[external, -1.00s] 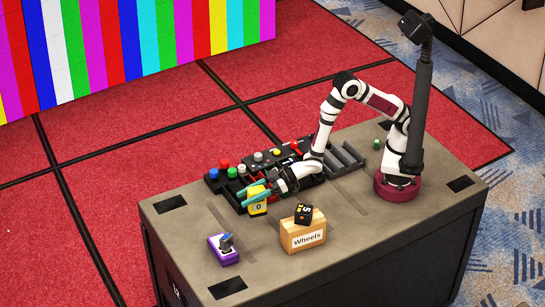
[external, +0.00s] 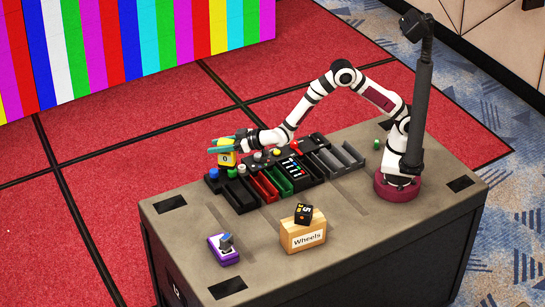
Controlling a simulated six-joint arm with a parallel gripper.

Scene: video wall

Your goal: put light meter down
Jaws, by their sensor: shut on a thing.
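My gripper (external: 224,146), with teal fingers, is shut on a small yellow device with a dark round mark, which I take to be the light meter (external: 227,158). It holds the meter at the far left end of the dark button panel (external: 236,177). The meter covers part of the panel's buttons from this view. Whether its underside touches anything is hard to tell.
A wooden box labelled Wheels (external: 302,238) carries a black cube (external: 304,214). A purple joystick unit (external: 224,250) stands front left.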

